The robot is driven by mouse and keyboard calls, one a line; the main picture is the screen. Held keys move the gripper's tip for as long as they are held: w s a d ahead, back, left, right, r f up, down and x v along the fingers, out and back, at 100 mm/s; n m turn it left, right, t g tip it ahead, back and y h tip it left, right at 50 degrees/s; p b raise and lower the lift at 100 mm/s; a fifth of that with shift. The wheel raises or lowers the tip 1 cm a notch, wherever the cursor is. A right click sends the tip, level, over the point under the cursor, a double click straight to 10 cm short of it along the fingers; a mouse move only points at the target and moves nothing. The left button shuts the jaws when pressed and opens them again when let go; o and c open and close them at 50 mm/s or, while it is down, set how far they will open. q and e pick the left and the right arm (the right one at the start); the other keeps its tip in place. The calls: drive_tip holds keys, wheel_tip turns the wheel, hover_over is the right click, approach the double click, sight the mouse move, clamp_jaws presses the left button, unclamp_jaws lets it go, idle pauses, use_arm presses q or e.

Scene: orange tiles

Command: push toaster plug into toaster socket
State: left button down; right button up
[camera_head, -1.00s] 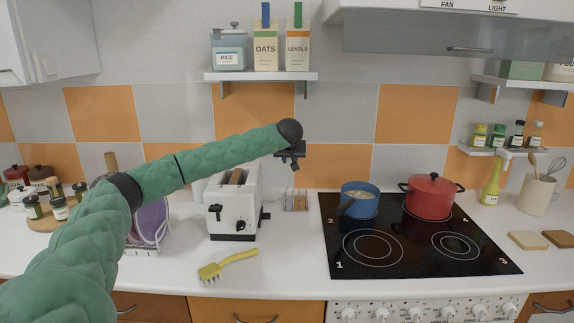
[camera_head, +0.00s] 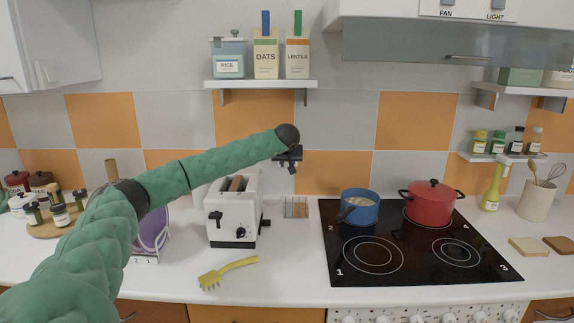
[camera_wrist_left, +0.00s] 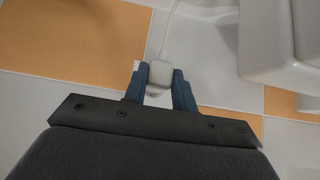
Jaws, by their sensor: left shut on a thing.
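The white toaster (camera_head: 234,209) stands on the counter with bread in its slot. My left gripper (camera_head: 291,162) is in front of the tiled wall, above and to the right of the toaster. In the left wrist view its two blue fingers (camera_wrist_left: 160,86) are shut on a small white plug (camera_wrist_left: 161,73). A thin pale cord (camera_wrist_left: 168,35) runs up from the plug in that view. I cannot make out the toaster socket, or whether the plug touches it. My right gripper is not in view.
A yellow brush (camera_head: 228,272) lies on the counter in front of the toaster. A small rack (camera_head: 295,207) stands below my gripper. The black hob (camera_head: 410,264) carries a blue pot (camera_head: 359,209) and a red pot (camera_head: 431,208). A shelf (camera_head: 262,84) hangs above my arm.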

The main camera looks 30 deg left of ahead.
use_arm(q)
drive_tip(key=shift+w+a, duration=0.35)
drive_tip(key=shift+w, duration=0.2)
drive_tip(key=shift+w+a, duration=0.3)
drive_tip(key=shift+w, duration=0.35)
drive_tip(key=shift+r+p, duration=0.1)
drive_tip(key=shift+p, duration=0.25)
idle(0.8)
drive_tip(key=shift+p, duration=0.3)
drive_tip(key=shift+w+a, duration=0.65)
drive_tip(key=shift+w, duration=0.35)
idle(0.5)
drive_tip(key=c, duration=1.1)
unclamp_jaws()
